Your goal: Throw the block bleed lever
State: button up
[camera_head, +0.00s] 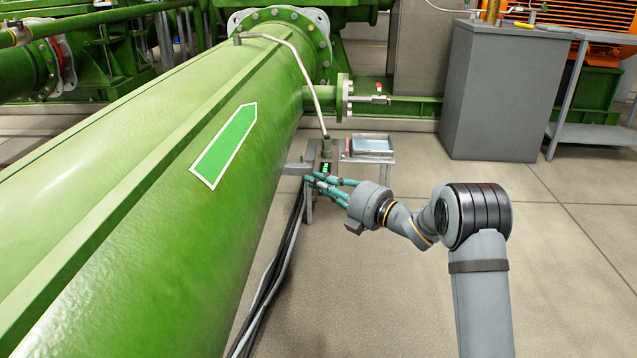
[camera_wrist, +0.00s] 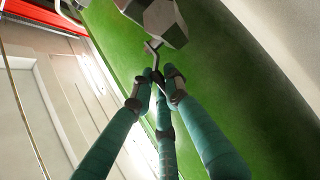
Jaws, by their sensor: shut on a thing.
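The block bleed lever (camera_wrist: 153,49) is a thin grey bent rod in the wrist view, below a pale hexagonal fitting (camera_wrist: 162,18). My gripper (camera_wrist: 159,78) has three teal fingers, closed together around the lower end of the lever. In the head view my gripper (camera_head: 312,180) reaches left to a small fitting (camera_head: 326,148) at the foot of a thin pipe, beside the big green casing. The lever is too small and too covered by the fingers to make out there.
The large green casing (camera_head: 130,190) fills the left side. A small stand with a tray (camera_head: 372,146) is just behind my gripper. Dark and light cables (camera_head: 285,255) run along the floor. A grey cabinet (camera_head: 500,90) stands at the back right. The floor at right is open.

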jog(key=shift+r, duration=0.1)
grip_shut()
jog(key=shift+w+d+r+n+g+y+p, duration=0.1)
jog(key=shift+d+r+n+g+y+p, duration=0.15)
jog(key=shift+n+g+y+p, duration=0.5)
jog(key=shift+d+n+g+y+p, duration=0.15)
jog(key=shift+n+g+y+p, duration=0.15)
jog(key=shift+g+p, duration=0.45)
jog(key=shift+d+f+n+g, duration=0.1)
jog(key=shift+f+n+g, duration=0.15)
jog(key=shift+n+g, duration=0.35)
jog(key=o, duration=0.7)
grip_release()
jog(key=shift+m, duration=0.25)
jog(key=shift+o, duration=0.2)
jog(key=v, duration=1.2)
jog(key=shift+f, duration=0.15)
